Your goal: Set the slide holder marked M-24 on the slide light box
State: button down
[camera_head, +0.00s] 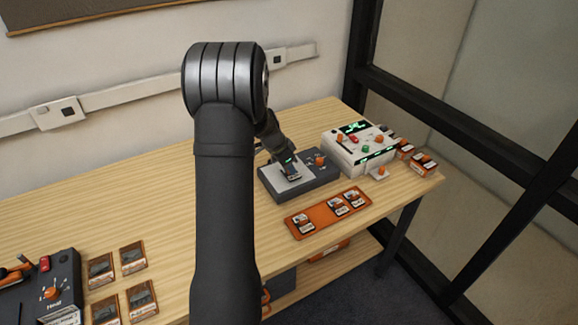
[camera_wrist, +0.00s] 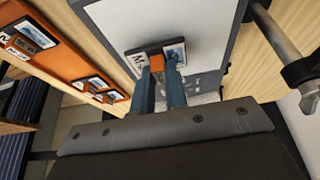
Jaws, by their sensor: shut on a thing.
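My gripper (camera_wrist: 163,72) is shut on a slide holder (camera_wrist: 176,53) by its orange grip. The holder has white labelled ends, and the left one shows an "M"; the rest of its marking is not readable. The slide light box (camera_wrist: 196,14) has a pale panel in a dark frame, and the holder is over the panel near one edge in the wrist view. In the head view my gripper (camera_head: 288,165) is low over the light box (camera_head: 318,181), with the holder (camera_head: 294,178) at its tip. I cannot tell whether the holder touches the panel.
An orange tray (camera_head: 314,226) with several slide holders lies in front of the light box. A white device (camera_head: 352,155) with green displays stands to its right, with more orange-topped items beyond. A dark device (camera_head: 65,285) and several framed cards (camera_head: 133,258) lie at left.

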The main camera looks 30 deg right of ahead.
jog(key=shift+f, duration=0.15)
jog(key=shift+f, duration=0.2)
dwell(0.3)
jog(key=c, duration=1.4)
grip_release()
jog(key=shift+o, duration=0.2)
jog(key=shift+r, duration=3.5)
